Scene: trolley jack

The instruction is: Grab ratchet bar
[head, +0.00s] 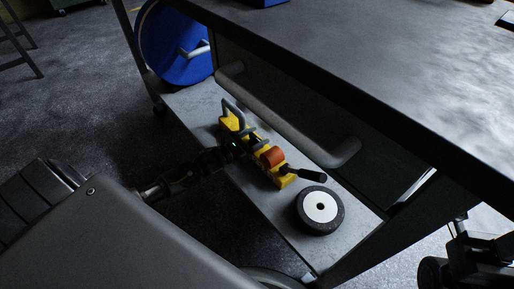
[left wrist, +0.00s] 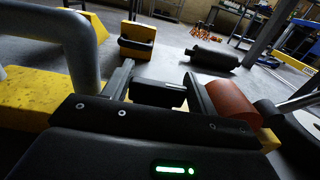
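A yellow jack (head: 233,124) lies on the grey lower shelf of the workbench, with a bent grey handle and a reddish roller (head: 271,157). A bar with a black grip (head: 304,174) sticks out from its near end. I take this bar for the ratchet bar, but cannot be sure. My left gripper (head: 235,150) is at the middle of the jack. In the left wrist view its fingers (left wrist: 156,88) stand apart, with a dark piece between them; contact is not clear. The roller (left wrist: 232,108) is right of them. Black parts of my right arm show at the lower right; its fingertips are unclear.
A black wheel with a white hub (head: 320,209) lies on the shelf near the grip. A blue reel (head: 172,45) stands at the far end. The bench top (head: 330,50) and a thick grey rail (head: 285,118) overhang the jack. Floor at left is mostly clear.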

